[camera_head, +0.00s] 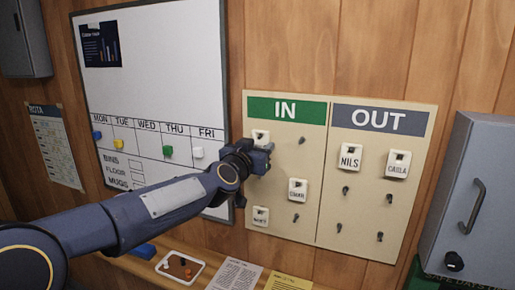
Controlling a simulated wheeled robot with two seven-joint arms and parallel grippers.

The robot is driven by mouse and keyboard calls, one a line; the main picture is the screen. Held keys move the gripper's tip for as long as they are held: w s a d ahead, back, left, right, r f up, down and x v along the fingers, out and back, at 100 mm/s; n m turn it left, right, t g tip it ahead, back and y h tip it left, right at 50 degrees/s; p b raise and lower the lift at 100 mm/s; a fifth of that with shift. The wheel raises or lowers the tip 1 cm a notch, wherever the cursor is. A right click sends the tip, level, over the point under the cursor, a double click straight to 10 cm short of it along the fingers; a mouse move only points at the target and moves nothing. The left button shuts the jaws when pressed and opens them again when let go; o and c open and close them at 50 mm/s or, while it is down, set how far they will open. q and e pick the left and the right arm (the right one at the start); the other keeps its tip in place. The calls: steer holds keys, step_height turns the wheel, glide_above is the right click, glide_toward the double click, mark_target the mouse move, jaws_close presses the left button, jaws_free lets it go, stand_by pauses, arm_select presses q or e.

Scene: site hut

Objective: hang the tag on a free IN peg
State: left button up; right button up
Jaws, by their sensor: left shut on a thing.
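My left gripper (264,158) is at the left column of the IN side (326,163), shut on a tag. A white tag (260,135) shows just above the fingers, at the upper left peg position, its lower part and name hidden by the gripper. I cannot tell whether its hole is around the peg. The OMAR tag (298,190) hangs in the right IN column, and another tag (260,216) hangs at the lower left. Bare IN pegs show at the upper right (302,140) and lower right (296,217). The middle left position is hidden. My right gripper is out of view.
The OUT side (376,195) holds the NILS tag (350,157) and the CARLA tag (397,164), with several bare pegs below. A whiteboard (160,80) is at the left behind my arm. A grey cabinet (474,200) stands at the right. A shelf with papers (236,274) runs below.

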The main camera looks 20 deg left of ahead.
arm_select(q)
steer(key=shift+f, duration=0.2)
stand_by(0.4)
stand_by(0.3)
steer(key=o, duration=0.9)
steer(key=s, duration=0.8)
steer(key=s+d+f+g+h, duration=0.1)
steer(key=s+f+g, duration=0.3)
steer(key=s+f, duration=0.4)
steer(key=s+d+f+n+g+h, duration=0.1)
steer(key=s+f+g, duration=0.3)
steer(key=s+f, duration=0.5)
steer(key=s+d+f+n+g+h, duration=0.1)
steer(key=s+f+g, duration=0.3)
steer(key=s+f, duration=0.4)
steer(key=shift+s+d+f, duration=0.1)
steer(key=shift+s+f, duration=0.05)
steer(key=shift+s, duration=1.3)
steer(key=shift+s+d+f, duration=0.1)
steer(key=shift+s, duration=1.35)
